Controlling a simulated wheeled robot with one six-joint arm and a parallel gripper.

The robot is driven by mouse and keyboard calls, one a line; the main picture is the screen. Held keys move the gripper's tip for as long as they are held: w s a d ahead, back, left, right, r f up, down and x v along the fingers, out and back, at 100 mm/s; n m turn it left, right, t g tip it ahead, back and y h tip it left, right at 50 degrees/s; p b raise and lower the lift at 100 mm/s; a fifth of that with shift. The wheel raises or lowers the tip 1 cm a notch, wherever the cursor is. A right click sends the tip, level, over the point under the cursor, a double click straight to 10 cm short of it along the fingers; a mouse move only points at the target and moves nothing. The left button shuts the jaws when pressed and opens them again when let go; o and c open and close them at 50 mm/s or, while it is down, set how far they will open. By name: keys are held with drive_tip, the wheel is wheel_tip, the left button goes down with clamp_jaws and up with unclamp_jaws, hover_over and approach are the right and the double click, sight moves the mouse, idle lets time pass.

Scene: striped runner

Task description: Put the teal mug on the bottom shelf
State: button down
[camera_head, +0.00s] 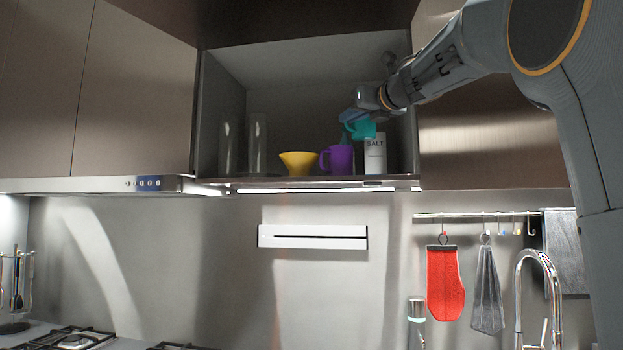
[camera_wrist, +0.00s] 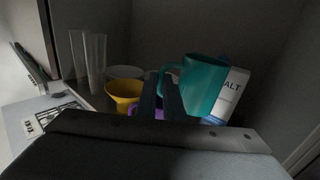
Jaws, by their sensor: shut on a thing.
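The teal mug (camera_head: 361,129) is held in the air inside the open wall cabinet, above the purple mug and the salt container. In the wrist view the teal mug (camera_wrist: 203,86) is large, with its handle toward the left at the fingers. My gripper (camera_head: 350,116) is shut on the teal mug; its fingers (camera_wrist: 161,97) show in the middle of the wrist view. The bottom shelf (camera_head: 262,182) is the cabinet floor, bearing several items. The mug's underside is hidden in the wrist view.
A purple mug (camera_head: 338,158), a yellow bowl (camera_head: 298,163) and a white salt container (camera_head: 375,157) stand close together on the shelf. Tall clear glasses (camera_head: 256,145) stand at the left. A narrow gap shows between glasses and bowl. The right cabinet wall is close to my arm.

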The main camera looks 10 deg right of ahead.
sight(359, 123)
drive_tip(key=d, duration=0.2)
drive_tip(key=s+d, duration=0.1)
drive_tip(key=shift+d+f+m+h+p, duration=0.25)
drive_tip(key=shift+d+m+h+p, duration=0.05)
drive_tip(key=shift+h, duration=0.1)
drive_tip(key=shift+s+d+f, duration=0.15)
drive_tip(key=shift+d+f, duration=0.05)
drive_tip(key=shift+d, duration=0.1)
wheel_tip(359, 123, down, 10)
drive_tip(key=shift+f, duration=0.1)
drive_tip(key=c, duration=1.9)
unclamp_jaws()
drive_tip(key=shift+o, duration=0.2)
